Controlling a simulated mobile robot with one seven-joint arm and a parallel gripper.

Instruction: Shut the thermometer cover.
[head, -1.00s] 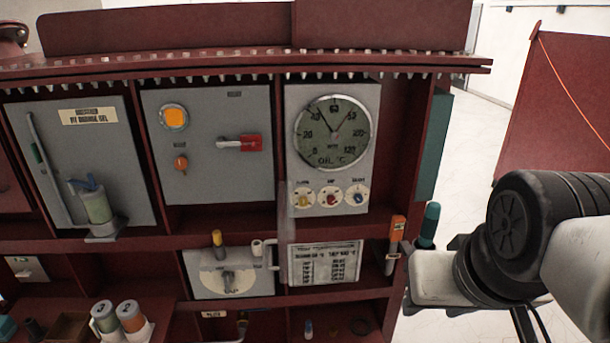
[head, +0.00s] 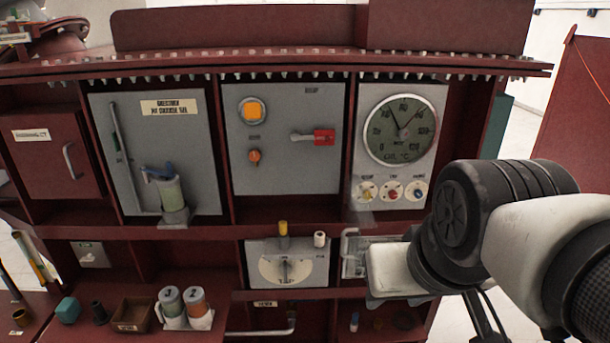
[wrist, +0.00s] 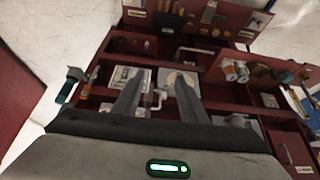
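The round thermometer (head: 401,130) is on a grey panel at the upper right of the cabinet in the head view, with three small coloured knobs below it. Its needles and scale show plainly. A faint, clear strip (head: 362,218) shows at the panel's lower left; I cannot tell whether it is the cover. My gripper is open in the wrist view (wrist: 160,80), its two fingers apart with nothing clearly held. In the head view my wrist is below and to the right of the thermometer, and the fingers are not clearly visible.
A tap dial plate (head: 287,262) and a bent white handle (head: 348,245) are below the thermometer. A red switch (head: 323,137) is to its left. Shelf dividers frame each bay. Two numbered canisters (head: 185,307) stand at lower left.

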